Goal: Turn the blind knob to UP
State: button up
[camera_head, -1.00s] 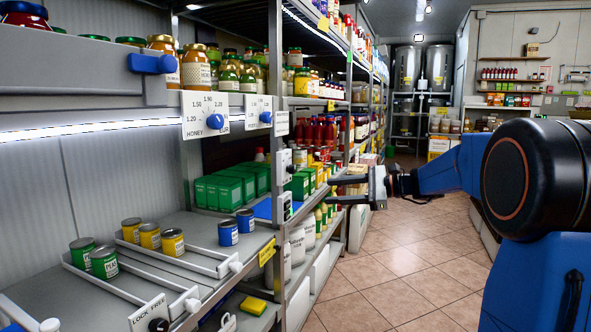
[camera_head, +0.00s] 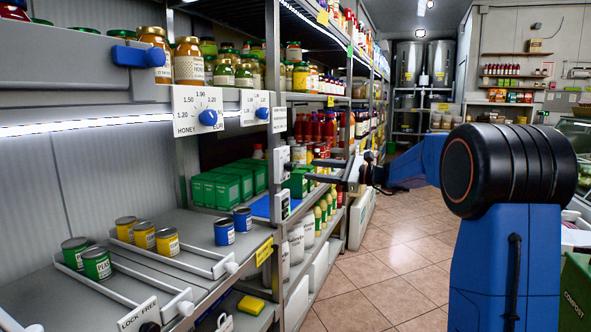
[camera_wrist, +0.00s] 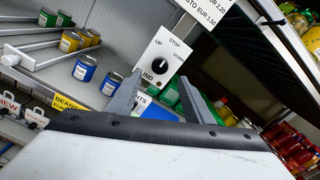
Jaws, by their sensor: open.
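The blind knob (camera_wrist: 159,66) is a dark round knob on a white plate (camera_wrist: 166,50) marked UP, STOP and DOWN in the wrist view.
A second white box (camera_head: 283,205) sits lower on the post. The tiled aisle (camera_head: 385,270) is clear.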

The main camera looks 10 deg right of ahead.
aim_at(293, 168)
jog(key=x, duration=0.8)
jog(key=c, duration=1.1)
